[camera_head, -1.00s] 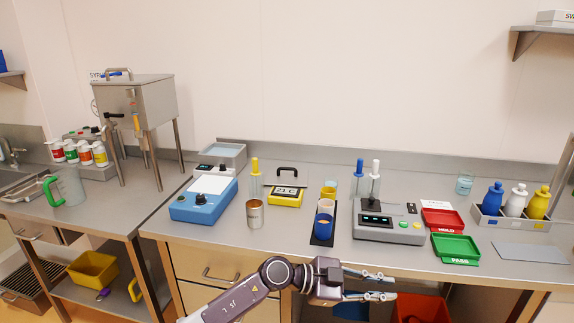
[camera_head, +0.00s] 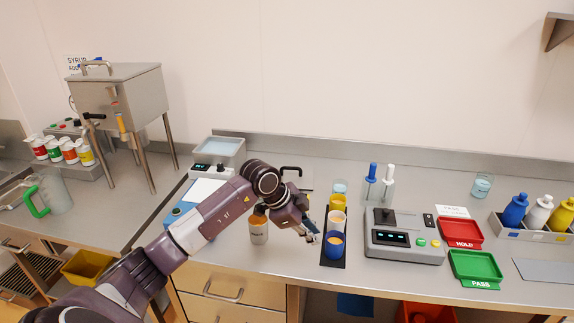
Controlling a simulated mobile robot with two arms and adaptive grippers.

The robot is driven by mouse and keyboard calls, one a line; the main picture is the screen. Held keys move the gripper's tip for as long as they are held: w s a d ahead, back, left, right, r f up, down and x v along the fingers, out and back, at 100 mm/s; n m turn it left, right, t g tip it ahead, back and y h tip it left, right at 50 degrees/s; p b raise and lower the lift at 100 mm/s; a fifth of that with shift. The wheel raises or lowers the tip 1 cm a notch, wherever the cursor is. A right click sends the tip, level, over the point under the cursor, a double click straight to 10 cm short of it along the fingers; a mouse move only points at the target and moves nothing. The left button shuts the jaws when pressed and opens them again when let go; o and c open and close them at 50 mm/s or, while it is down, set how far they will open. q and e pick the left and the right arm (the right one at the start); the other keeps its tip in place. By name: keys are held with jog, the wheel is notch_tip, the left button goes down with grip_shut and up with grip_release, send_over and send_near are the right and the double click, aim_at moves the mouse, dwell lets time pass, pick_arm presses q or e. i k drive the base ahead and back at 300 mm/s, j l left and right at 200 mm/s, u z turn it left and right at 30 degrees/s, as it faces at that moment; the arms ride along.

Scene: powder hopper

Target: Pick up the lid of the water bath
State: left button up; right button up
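The water bath (camera_head: 219,147) is a grey box with pale blue water in its open top, at the back left of the main counter. A flat grey lid with a black arched handle (camera_head: 291,169) lies at the back of the counter, to the right of the bath. My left arm's wrist hides much of the lid's plate. My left gripper (camera_head: 311,236) is in front of the lid, beside the cup rack, pointing down to the right. Its fingers look apart, with nothing seen between them. My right gripper is not in view.
A black rack (camera_head: 329,261) with several cups stands close right of the gripper. A metal cup (camera_head: 258,232) is left of it. A blue-and-white device is partly behind my arm. A grey instrument (camera_head: 404,253) and red and green trays (camera_head: 475,266) stand further right.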

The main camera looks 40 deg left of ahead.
aim_at(303, 176)
jog(key=i+j, duration=0.25)
jog(key=j, duration=0.15)
jog(key=i+j, duration=0.2)
jog(key=j, duration=0.2)
jog(key=i+j, duration=0.25)
jog(key=j, duration=0.15)
jog(key=i+j, duration=0.2)
jog(key=j, duration=0.15)
